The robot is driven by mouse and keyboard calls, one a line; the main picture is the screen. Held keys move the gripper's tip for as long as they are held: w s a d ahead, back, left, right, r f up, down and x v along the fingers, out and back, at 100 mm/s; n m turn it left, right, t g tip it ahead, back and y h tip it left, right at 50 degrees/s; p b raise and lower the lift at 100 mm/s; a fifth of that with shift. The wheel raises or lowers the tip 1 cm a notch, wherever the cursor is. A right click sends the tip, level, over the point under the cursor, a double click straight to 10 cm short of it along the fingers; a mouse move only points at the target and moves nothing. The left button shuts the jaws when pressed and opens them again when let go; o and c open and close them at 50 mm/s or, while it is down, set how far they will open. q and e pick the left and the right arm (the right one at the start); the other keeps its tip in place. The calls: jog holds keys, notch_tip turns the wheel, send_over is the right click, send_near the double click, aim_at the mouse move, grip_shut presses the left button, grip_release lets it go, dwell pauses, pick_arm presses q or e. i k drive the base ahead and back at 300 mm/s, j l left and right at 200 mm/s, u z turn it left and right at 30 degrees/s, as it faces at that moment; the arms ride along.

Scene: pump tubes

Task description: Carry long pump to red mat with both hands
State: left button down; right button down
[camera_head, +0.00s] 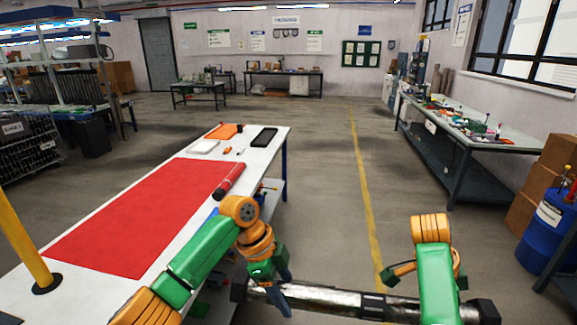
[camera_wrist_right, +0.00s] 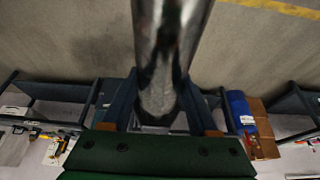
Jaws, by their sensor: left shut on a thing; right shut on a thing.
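The long pump (camera_head: 325,298) is a metallic tube with dark bands and dark ends. It lies roughly level across the bottom of the head view, to the right of the white table. My left gripper (camera_head: 277,288) is shut on it near its left end. My right gripper is shut on it further right; its fingers are largely hidden by the green arm in the head view. In the right wrist view the fingers (camera_wrist_right: 163,108) stand on both sides of the shiny tube (camera_wrist_right: 170,45). The red mat (camera_head: 140,217) lies flat on the table, left of the pump.
The white table (camera_head: 268,150) also holds a red roll (camera_head: 229,181), a black tray (camera_head: 264,138) and a white box (camera_head: 203,147). A yellow post (camera_head: 25,245) stands at its left. A cluttered workbench (camera_head: 465,130) and blue barrel (camera_head: 548,225) are on the right. Open floor lies between.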

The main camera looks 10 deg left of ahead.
aim_at(171, 218)
jog(key=i+u, duration=0.1)
jog(key=i, duration=0.75)
jog(key=i+l, duration=0.15)
jog(key=i, duration=0.65)
jog(key=i+j+u, duration=0.1)
jog(key=i+u, duration=0.15)
jog(key=u, duration=0.15)
jog(key=i+u, duration=0.2)
jog(key=u, duration=0.2)
jog(key=i+u, duration=0.25)
jog(key=u, duration=0.15)
jog(key=i+l+u, duration=0.15)
jog(key=u, duration=0.25)
jog(key=i+u, duration=0.2)
jog(key=u, duration=0.25)
jog(key=i+u, duration=0.15)
jog(key=u, duration=0.25)
jog(key=i+l+u, duration=0.1)
jog(key=u, duration=0.35)
jog(key=i+l, duration=0.05)
